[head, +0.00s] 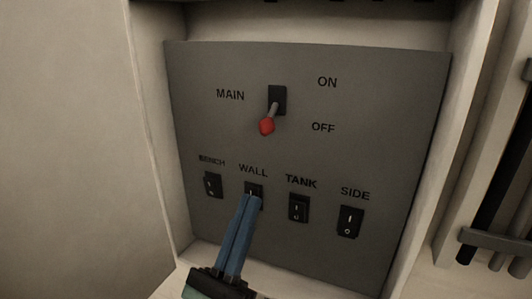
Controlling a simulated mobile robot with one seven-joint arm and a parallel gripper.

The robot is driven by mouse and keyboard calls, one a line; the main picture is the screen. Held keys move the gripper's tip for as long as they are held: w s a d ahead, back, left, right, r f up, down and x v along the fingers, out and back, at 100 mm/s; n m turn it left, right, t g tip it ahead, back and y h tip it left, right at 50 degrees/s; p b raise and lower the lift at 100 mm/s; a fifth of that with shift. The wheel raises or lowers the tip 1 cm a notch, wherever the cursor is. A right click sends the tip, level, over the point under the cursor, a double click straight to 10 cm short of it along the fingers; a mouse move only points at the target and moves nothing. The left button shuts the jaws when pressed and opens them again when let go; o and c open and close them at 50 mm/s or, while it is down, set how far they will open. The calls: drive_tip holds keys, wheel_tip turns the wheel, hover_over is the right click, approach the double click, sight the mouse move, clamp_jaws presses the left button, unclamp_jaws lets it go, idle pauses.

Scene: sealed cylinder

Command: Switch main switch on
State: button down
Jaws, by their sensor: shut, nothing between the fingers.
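The main switch (268,123) is a lever with a red knob on a black base, beside the label MAIN on the grey panel. Its lever points down, toward the label OFF; the label ON is above that. My gripper (252,200) has blue fingers, shut together and empty. Its fingertips are below the main switch, over the lower part of the WALL rocker switch (253,188). I cannot tell whether they touch it.
A row of rocker switches runs along the lower panel: BENCH (212,185) on the left, TANK (298,207) and SIDE (349,221) on the right. The grey panel (390,120) is recessed between pale side walls. Dark bars (497,170) stand at the far right.

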sight(271, 118)
drive_tip(key=p+x, duration=0.5)
drive_tip(key=x, duration=0.4)
drive_tip(key=shift+r+p, duration=0.1)
drive_tip(key=shift+p, duration=0.2)
drive_tip(key=shift+w+d+r, duration=0.2)
drive_tip(key=shift+w+r, duration=0.05)
drive_tip(key=shift+w, duration=0.05)
drive_tip(key=shift+a, duration=0.1)
drive_tip(key=shift+g, duration=0.3)
